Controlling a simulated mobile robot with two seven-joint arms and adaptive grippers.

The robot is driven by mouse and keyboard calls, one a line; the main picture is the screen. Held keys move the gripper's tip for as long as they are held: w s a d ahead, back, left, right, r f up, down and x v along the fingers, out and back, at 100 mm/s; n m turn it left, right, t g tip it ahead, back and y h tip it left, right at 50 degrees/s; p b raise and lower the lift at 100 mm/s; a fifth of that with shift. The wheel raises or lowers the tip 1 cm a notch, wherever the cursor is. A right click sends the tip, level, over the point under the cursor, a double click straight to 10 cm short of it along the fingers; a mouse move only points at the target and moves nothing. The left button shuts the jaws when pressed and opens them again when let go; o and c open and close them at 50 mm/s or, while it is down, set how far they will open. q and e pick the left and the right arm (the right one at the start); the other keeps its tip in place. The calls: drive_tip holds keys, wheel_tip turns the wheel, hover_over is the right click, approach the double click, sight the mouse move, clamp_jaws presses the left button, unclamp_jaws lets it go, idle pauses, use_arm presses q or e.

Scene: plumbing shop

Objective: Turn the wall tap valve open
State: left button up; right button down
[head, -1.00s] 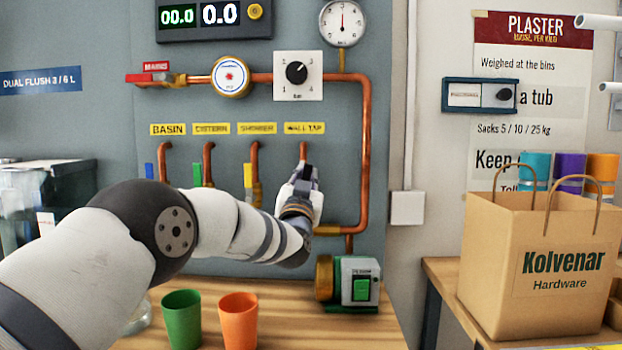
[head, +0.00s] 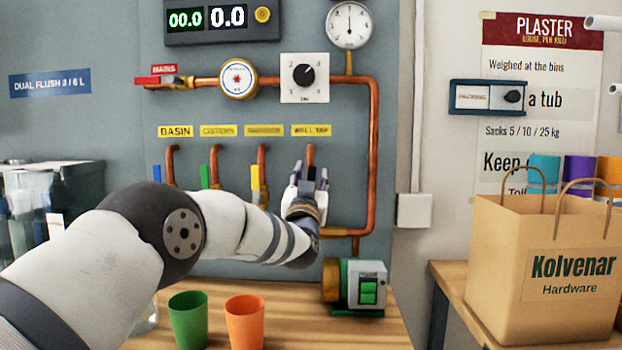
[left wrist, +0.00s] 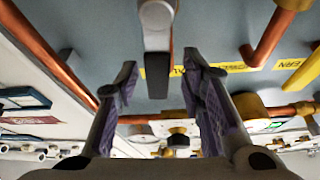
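The wall tap valve's handle shows in the left wrist view as a grey lever (left wrist: 157,72) on a pale rounded body, with its pipe behind. My left gripper (head: 309,175) is at the wall tap pipe (head: 311,154), below the yellow wall tap label (head: 311,130), and hides the valve in the head view. In the left wrist view my left gripper (left wrist: 159,75) is open, one finger on each side of the lever, with gaps on both sides. How deep the lever sits between the fingers is hard to tell. My right gripper is not in view.
Neighbouring pipes carry blue (head: 157,173), green (head: 205,177) and yellow (head: 255,177) levers. A copper pipe (head: 373,160) runs close to the right. A pump (head: 355,285), a green cup (head: 188,320) and an orange cup (head: 245,322) stand on the bench below.

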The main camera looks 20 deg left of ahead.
use_arm(q)
drive_tip(key=shift+f, duration=0.1)
drive_tip(key=shift+s+d+f, duration=0.15)
drive_tip(key=shift+s, duration=0.1)
drive_tip(key=v, duration=1.1)
drive_tip(key=shift+s, duration=0.25)
